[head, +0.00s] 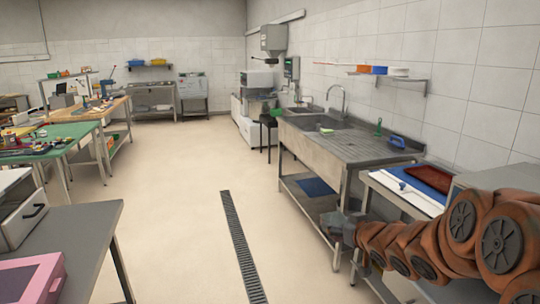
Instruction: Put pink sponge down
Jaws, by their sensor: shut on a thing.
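My gripper (338,228) is at the end of my orange arm, in front of the steel sink table (345,150) and near the lower shelf's right end. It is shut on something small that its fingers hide. The pink sponge does not show clearly anywhere in the head view, which fits it being the thing held.
A blue item (396,142) and a green item (378,126) are on the sink table. A side table (400,200) with a blue board stands right of it. A grey table (80,240) with a pink box (32,278) is front left. The floor between is clear.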

